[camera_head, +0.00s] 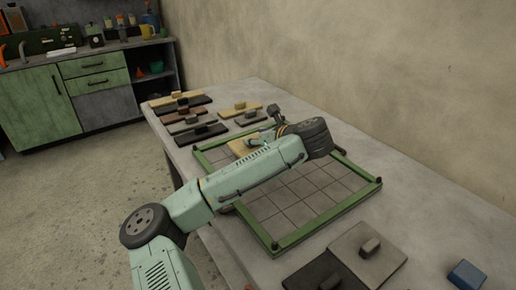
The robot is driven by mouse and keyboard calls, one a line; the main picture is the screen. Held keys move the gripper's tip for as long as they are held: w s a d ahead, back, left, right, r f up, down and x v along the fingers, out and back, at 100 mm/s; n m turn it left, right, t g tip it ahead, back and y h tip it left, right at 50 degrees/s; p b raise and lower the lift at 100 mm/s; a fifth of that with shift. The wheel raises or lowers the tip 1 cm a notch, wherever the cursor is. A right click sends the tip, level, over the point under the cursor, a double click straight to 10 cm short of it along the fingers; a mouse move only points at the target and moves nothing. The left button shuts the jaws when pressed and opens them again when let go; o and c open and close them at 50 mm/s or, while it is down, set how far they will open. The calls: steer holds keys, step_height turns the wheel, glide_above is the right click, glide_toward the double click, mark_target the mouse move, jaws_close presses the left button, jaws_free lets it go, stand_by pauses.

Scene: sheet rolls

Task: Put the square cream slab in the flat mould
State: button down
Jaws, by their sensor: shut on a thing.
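The flat mould is a green frame (328,217) around a grey gridded floor, lying on the grey table. A cream slab (237,148) shows in part at the mould's far left corner, beside my arm. My arm hides the rest of it, so its full outline cannot be seen. My gripper (257,143) is over this slab and appears shut on it, though the fingertips are small and partly hidden. Whether the slab touches the mould floor or hangs just above it cannot be told.
Several flat slabs with knobs, including cream ones (240,110), lie at the table's far left end. A grey slab (385,268), a dark slab (304,274) and a blue block (467,274) lie at the near right. My arm crosses the mould. A wall runs behind the table.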

steer(key=shift+f+p, duration=0.35)
steer(key=shift+f, duration=1.35)
steer(key=shift+f, duration=0.1)
steer(key=shift+f, duration=0.15)
steer(key=c, duration=1)
jaws_free()
steer(key=shift+r, duration=0.35)
steer(key=shift+s+d, duration=0.3)
steer(key=shift+s, duration=0.05)
steer(key=v, duration=1.1)
steer(key=shift+p, duration=0.4)
